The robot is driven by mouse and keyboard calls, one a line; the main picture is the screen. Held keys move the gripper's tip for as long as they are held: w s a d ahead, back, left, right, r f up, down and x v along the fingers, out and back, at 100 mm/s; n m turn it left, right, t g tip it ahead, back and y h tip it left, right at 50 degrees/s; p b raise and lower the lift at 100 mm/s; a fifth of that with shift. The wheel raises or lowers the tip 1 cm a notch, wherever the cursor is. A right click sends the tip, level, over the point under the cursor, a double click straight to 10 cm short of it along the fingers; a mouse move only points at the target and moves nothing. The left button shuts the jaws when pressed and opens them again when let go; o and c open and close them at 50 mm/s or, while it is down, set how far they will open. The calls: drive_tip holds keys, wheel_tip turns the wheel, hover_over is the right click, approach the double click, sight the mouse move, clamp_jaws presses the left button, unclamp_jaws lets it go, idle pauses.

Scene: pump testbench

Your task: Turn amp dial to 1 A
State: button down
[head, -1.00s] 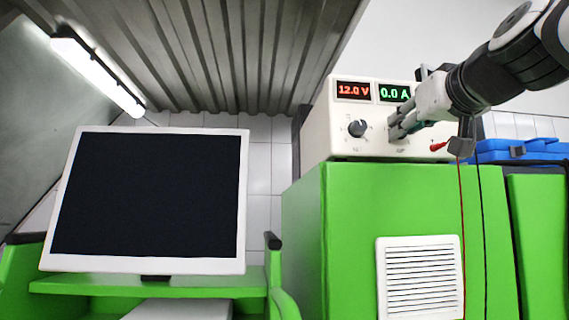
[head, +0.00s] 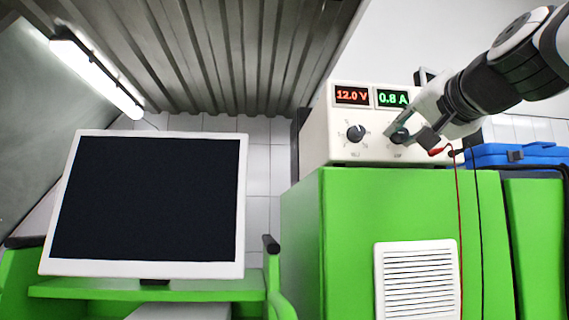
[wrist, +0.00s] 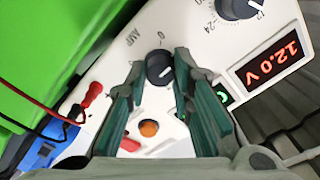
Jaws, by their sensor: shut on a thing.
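The white power supply (head: 345,105) shows 12.0 V in red and 0.8 A in green on its amp display (head: 392,98). My gripper (head: 402,133) is at the amp dial (head: 399,137), the right of the two black knobs. In the wrist view my gripper (wrist: 160,72) has a green-padded finger on each side of the amp dial (wrist: 159,69), shut on it. The dial's white pointer mark and the printed AMP and 0 show there. The volt dial (head: 356,133) is to the left, apart from my gripper.
The supply stands on a green cabinet (head: 340,220). Red and black leads hang from the red plug (head: 437,151) side, below my gripper. An orange round part (wrist: 149,128) sits near the amp dial. A blue case (head: 515,153) is at right and a dark monitor (head: 145,200) at left.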

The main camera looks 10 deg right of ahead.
drive_tip(key=shift+m, duration=0.8)
drive_tip(key=c, duration=1.4)
unclamp_jaws()
drive_tip(key=s, duration=1.2)
drive_tip(key=shift+f, duration=0.1)
